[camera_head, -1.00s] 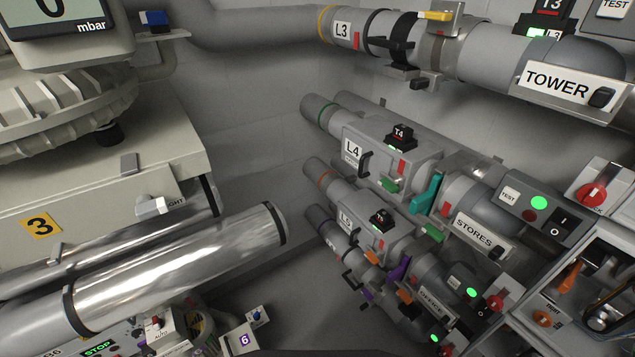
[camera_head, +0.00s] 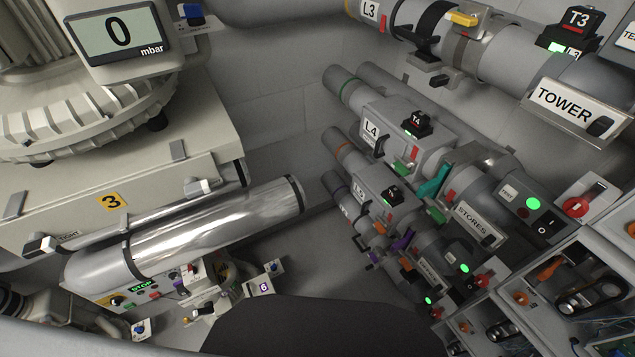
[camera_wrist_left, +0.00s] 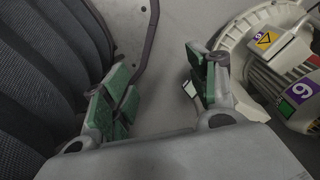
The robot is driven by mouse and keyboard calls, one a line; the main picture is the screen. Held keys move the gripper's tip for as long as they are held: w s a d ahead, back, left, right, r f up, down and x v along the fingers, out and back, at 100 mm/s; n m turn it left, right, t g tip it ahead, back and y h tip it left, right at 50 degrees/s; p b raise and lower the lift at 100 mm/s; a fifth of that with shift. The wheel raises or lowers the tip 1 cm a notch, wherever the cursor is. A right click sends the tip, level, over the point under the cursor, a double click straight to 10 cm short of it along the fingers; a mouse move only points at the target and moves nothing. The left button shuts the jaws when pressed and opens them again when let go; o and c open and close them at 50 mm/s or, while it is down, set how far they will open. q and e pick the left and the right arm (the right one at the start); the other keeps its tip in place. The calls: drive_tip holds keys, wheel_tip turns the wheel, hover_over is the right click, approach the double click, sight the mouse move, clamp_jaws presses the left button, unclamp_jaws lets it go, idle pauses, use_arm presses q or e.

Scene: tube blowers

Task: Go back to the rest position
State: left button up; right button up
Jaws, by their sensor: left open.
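In the left wrist view my left gripper (camera_wrist_left: 165,98) is open, its two green-padded fingers wide apart with nothing between them. Bare grey floor shows beyond the fingers. A pale blower housing (camera_wrist_left: 262,30) with a purple "6" label stands to the right of the right finger, and I cannot tell whether they touch. A dark ribbed surface (camera_wrist_left: 40,85) fills the left side. Neither gripper shows in the head view.
Pipes marked L3 (camera_head: 369,10) and L4 (camera_head: 372,130) run along the right wall. A shiny metal cylinder (camera_head: 215,222) lies at left below a gauge reading 0 (camera_head: 120,32). A dark rounded shape (camera_head: 315,325) covers the bottom middle. Open cabinets (camera_head: 580,290) stand at right.

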use_arm(q)
drive_tip(key=s+a+r+p, duration=0.1)
drive_tip(key=s+a+p, duration=0.1)
drive_tip(key=s+p, duration=0.3)
drive_tip(key=s+a+r+p, duration=0.2)
drive_tip(key=s+p, duration=0.3)
drive_tip(key=s, duration=0.2)
drive_tip(key=shift+r+p, duration=0.25)
drive_tip(key=shift+p, duration=0.1)
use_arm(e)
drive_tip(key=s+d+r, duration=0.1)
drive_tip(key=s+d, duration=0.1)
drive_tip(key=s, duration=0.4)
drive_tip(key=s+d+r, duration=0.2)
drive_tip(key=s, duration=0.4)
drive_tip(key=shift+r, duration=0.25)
use_arm(q)
drive_tip(key=shift+s, duration=0.1)
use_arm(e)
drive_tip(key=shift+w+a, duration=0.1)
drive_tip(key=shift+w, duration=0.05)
